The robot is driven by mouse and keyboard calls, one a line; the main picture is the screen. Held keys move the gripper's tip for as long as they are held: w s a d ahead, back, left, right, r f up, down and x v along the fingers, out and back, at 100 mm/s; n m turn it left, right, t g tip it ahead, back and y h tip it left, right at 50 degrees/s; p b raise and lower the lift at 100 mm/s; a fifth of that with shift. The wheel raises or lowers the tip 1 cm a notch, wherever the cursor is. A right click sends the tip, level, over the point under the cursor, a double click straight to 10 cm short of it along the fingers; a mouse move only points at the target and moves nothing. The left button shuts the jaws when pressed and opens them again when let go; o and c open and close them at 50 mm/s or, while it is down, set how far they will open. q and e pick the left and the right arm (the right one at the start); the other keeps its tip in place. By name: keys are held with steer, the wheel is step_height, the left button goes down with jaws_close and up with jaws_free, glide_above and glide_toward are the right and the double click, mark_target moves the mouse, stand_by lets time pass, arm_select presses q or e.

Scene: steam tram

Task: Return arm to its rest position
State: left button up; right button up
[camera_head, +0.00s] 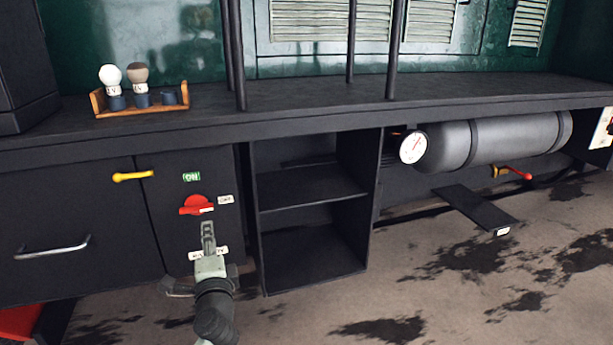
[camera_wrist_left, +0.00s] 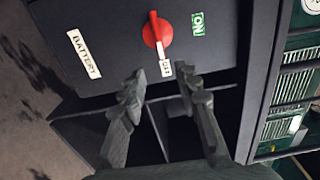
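My left gripper (camera_head: 208,236) is in front of the dark cabinet panel, just below the red rotary switch (camera_head: 196,204) in the head view. In the left wrist view, its two fingers (camera_wrist_left: 163,92) stand apart with nothing between them, so it is open. The red switch (camera_wrist_left: 157,31) lies beyond the fingertips, with a visible gap. Its white-marked handle points towards the OFF label (camera_wrist_left: 166,68). The ON label (camera_head: 191,177) is above the switch in the head view. The BATTERY label (camera_wrist_left: 84,54) is partly hidden by my gripper in the head view. My right gripper is not in view.
A yellow handle (camera_head: 132,176) and a metal pull handle (camera_head: 53,248) stick out at left. An open shelf (camera_head: 310,190) is right of the switch panel. Further right are a grey tank (camera_head: 500,140) with a gauge and a pedal (camera_head: 475,208). A wooden rack (camera_head: 150,109) stands on the counter.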

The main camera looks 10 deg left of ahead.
arm_select(q)
steer(key=s+f+n+g+h+p, duration=0.45)
steer(key=s+f+n+g, duration=0.25)
steer(key=s+f, duration=0.8)
steer(key=s+d+f+n+g+h+p, duration=0.1)
steer(key=s+d+f+g, duration=0.1)
steer(key=s, duration=0.4)
steer(key=s+d+f+n+g+h+p, duration=0.1)
steer(key=s+d+f+n+g+h, duration=0.1)
steer(key=s+d+f, duration=0.3)
steer(key=shift+s+d+f+g, duration=0.2)
steer(key=shift+s+f+g, duration=0.25)
steer(key=shift+s, duration=0.55)
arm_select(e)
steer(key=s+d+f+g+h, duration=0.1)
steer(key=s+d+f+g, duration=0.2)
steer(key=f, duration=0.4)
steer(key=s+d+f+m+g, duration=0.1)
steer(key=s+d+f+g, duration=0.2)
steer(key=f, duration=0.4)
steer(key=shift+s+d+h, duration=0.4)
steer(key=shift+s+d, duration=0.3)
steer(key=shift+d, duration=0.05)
arm_select(q)
steer(key=shift+r+h, duration=0.1)
steer(key=shift+h, duration=0.15)
